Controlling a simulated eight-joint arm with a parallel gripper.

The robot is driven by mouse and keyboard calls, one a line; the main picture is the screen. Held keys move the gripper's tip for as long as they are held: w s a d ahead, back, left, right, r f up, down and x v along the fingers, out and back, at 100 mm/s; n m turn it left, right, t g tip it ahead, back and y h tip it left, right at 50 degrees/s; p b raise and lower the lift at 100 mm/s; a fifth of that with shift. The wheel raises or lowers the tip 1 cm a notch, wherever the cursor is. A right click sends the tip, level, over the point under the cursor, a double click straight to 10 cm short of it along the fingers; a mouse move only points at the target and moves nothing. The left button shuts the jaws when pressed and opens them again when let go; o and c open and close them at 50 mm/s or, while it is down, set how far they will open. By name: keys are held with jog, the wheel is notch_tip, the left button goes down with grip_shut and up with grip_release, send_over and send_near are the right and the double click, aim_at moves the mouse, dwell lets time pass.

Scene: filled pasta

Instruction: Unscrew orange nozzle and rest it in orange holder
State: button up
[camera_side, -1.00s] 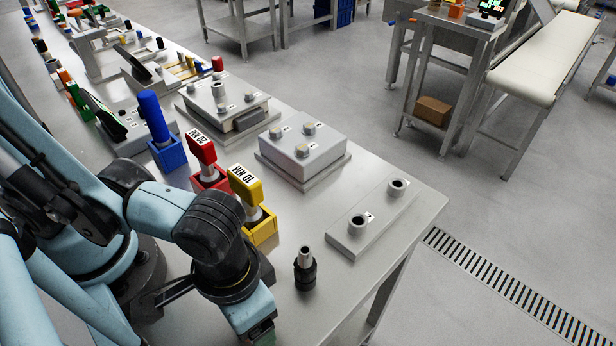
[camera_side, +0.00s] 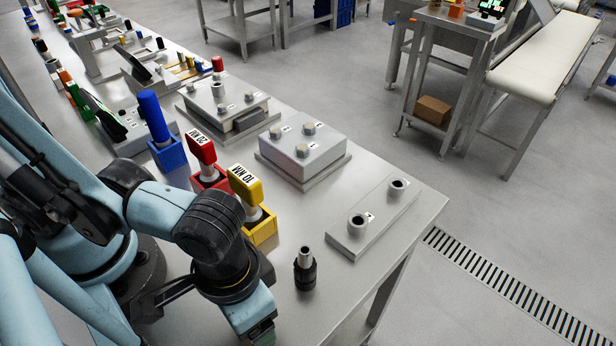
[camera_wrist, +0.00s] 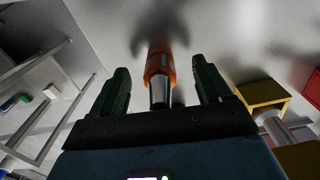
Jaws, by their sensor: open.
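The orange nozzle (camera_wrist: 158,66) shows in the wrist view, an orange collar with a grey metal tip (camera_wrist: 160,93) pointing toward my gripper. My gripper (camera_wrist: 159,66) is open, with one dark green finger on each side of the nozzle and a visible gap to both. In the side view only a bit of the green finger end (camera_side: 265,338) shows at the bottom edge, and the orange nozzle is out of sight there. I cannot make out an orange holder in either view.
A black nozzle (camera_side: 305,270) stands on the table right of my gripper. Yellow (camera_side: 262,231), red (camera_side: 209,184) and blue (camera_side: 169,155) holders with tools stand behind. A plate with two sockets (camera_side: 366,225) lies near the right table edge. A grey block (camera_side: 303,152) stands behind.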

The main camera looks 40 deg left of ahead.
jog(key=shift+r, duration=3.5)
notch_tip(320, 180, up, 12)
jog(key=w+a+f+t+h, duration=0.1)
jog(key=w+a+f, duration=0.1)
jog(key=w+a, duration=0.3)
jog(key=w+a+f+t+h, duration=0.1)
jog(key=w+a+f+t, duration=0.15)
jog(key=w, duration=0.45)
jog(key=w+a+f+t+y, duration=0.1)
jog(key=w+a+t, duration=0.1)
jog(key=a, duration=0.5)
jog(key=w+a+f+n+t+y, duration=0.1)
jog(key=w+a+f, duration=0.1)
jog(key=w+a, duration=0.2)
jog(key=a, duration=0.3)
jog(key=shift+f+t, duration=0.25)
jog(key=shift+t, duration=0.1)
